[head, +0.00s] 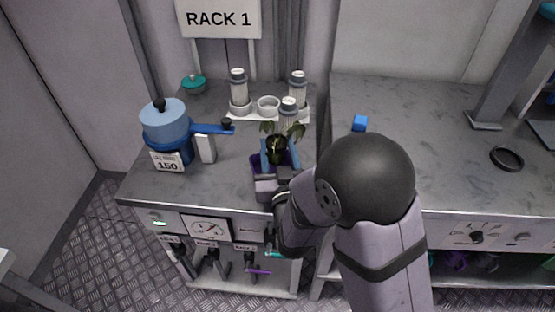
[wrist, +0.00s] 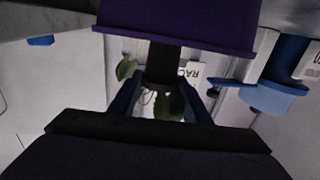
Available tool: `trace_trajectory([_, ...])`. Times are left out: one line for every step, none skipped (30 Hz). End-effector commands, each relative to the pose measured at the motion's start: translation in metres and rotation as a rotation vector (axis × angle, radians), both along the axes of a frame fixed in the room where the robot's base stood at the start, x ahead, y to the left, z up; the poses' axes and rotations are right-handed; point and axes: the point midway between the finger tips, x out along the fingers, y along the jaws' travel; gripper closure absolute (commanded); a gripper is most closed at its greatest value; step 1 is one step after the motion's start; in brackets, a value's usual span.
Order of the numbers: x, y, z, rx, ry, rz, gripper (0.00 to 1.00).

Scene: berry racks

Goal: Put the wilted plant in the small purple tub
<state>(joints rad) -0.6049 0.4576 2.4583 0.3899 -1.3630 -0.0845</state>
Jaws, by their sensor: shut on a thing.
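The wilted plant (head: 277,149) has drooping dark green leaves and stands upright over the counter. In the wrist view, which looks upside down, its dark root plug (wrist: 163,62) runs to the tub's rim, where its end is hidden. My gripper (head: 279,152) is shut on the plant, a blue finger on each side; it also shows in the wrist view (wrist: 163,82). The small purple tub (head: 256,168) sits on the counter directly under the plant, partly hidden by my gripper. It fills the top of the wrist view (wrist: 180,22). I cannot tell how deep the plug sits.
A white holder with clear grey-capped jars (head: 238,92) stands just behind the plant. A blue pot (head: 165,125) with a long handle and a "150" sign stands left. A small blue cube (head: 360,123) and a black ring (head: 507,159) lie on the right counter.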

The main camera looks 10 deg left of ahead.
Motion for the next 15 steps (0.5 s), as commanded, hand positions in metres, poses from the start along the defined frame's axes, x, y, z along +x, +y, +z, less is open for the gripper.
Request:
trace_trajectory([0.0, 0.0, -0.002, 0.0, 0.001, 0.0, 0.8])
trace_trajectory([0.0, 0.0, -0.005, -0.001, 0.002, 0.0, 0.8])
trace_trajectory([0.0, 0.0, -0.008, -0.003, 0.002, 0.0, 0.8])
trace_trajectory([0.0, 0.0, -0.011, -0.003, 0.002, 0.0, 0.8])
trace_trajectory([0.0, 0.0, -0.015, -0.004, 0.002, 0.001, 0.8])
trace_trajectory([0.0, 0.0, -0.021, -0.003, 0.003, 0.001, 0.8])
trace_trajectory([0.0, 0.0, -0.024, -0.003, 0.003, 0.001, 0.8])
trace_trajectory([0.0, 0.0, -0.028, -0.003, 0.003, 0.001, 0.8])
trace_trajectory([0.0, 0.0, -0.032, -0.003, 0.003, 0.001, 0.8])
trace_trajectory([0.0, 0.0, -0.035, -0.003, 0.003, 0.001, 0.8])
trace_trajectory([0.0, 0.0, -0.037, -0.002, 0.002, 0.001, 0.8])
trace_trajectory([0.0, 0.0, -0.039, -0.002, 0.002, 0.001, 0.8])
trace_trajectory([0.0, 0.0, -0.04, -0.002, 0.002, 0.001, 0.8])
trace_trajectory([0.0, 0.0, -0.041, -0.001, 0.002, 0.001, 0.8])
trace_trajectory([0.0, 0.0, -0.041, -0.001, 0.0, 0.001, 0.8])
